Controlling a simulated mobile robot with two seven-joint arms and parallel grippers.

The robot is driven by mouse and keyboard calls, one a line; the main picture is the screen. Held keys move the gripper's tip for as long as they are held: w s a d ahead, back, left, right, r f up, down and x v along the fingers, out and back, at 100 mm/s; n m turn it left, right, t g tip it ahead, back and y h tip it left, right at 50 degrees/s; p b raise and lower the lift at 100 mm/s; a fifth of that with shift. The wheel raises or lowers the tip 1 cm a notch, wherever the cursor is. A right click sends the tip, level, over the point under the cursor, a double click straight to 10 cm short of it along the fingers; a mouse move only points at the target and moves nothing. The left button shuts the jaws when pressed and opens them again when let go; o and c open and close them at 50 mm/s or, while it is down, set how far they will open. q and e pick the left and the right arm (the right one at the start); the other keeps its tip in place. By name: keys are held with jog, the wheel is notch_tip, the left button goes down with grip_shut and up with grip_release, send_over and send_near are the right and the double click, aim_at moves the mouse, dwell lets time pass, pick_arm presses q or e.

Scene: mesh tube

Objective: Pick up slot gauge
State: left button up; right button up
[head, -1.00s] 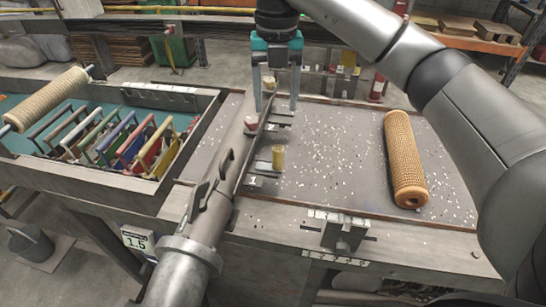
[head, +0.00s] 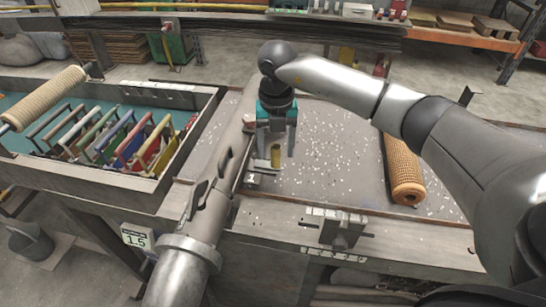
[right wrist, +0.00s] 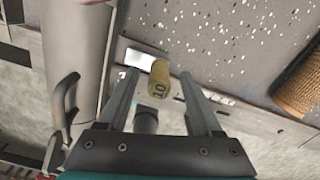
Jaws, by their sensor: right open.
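A yellow cylinder (head: 276,157), which I take to be the slot gauge, stands on the bench beside the long grey metal beam. In the right wrist view the cylinder (right wrist: 160,82) shows the number 10 on its end. My right gripper (head: 277,149) is open and points down above the cylinder, with one finger to each side of it in the picture. In the right wrist view the gripper (right wrist: 158,74) has open space between its fingers and the cylinder. I cannot tell whether the fingertips reach down to it.
The grey beam (head: 209,205) with handles lies close left of the gripper. An orange mesh tube (head: 404,172) lies at the right of the speckled bench (head: 335,165). A tray (head: 85,180) of coloured frames stands at left. The bench middle is clear.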

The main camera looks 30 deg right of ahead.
jog(key=shift+f, duration=0.5)
grip_shut()
dwell(0.3)
